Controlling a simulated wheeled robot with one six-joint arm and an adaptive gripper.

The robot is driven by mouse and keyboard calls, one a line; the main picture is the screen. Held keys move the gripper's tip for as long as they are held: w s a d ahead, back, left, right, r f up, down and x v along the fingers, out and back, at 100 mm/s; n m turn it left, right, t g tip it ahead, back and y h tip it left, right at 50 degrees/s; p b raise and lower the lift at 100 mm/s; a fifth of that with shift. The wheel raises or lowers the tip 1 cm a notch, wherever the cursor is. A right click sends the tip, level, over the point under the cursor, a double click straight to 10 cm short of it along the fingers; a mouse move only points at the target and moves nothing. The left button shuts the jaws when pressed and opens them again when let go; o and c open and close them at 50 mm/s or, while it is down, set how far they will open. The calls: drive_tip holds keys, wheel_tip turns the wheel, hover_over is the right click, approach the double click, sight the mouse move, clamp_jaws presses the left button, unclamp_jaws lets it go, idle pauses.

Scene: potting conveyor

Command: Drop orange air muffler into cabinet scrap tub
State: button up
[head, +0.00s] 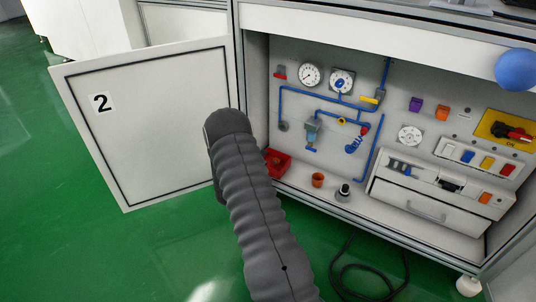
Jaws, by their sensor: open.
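A red scrap tub (279,163) sits at the left end of the cabinet floor, partly hidden behind my arm. A small orange-brown cylindrical piece (318,180) stands on the cabinet floor to the right of the tub, apart from it. It may be the orange air muffler, but it is too small to be sure. My grey, ribbed arm rises from the bottom middle and ends in front of the cabinet's left edge. My gripper does not show; the arm's end hides it or it lies out of view.
The cabinet door (150,125), marked 2, stands open to the left. Inside are gauges (310,74), blue pipes (290,88), a black-topped knob (344,190) on the floor and a grey drawer unit (440,190) at right. A blue ball (516,69) hangs upper right. A black cable (365,275) lies below.

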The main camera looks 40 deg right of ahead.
drive_tip(key=shift+v, duration=2.6)
drive_tip(key=shift+n, duration=0.3)
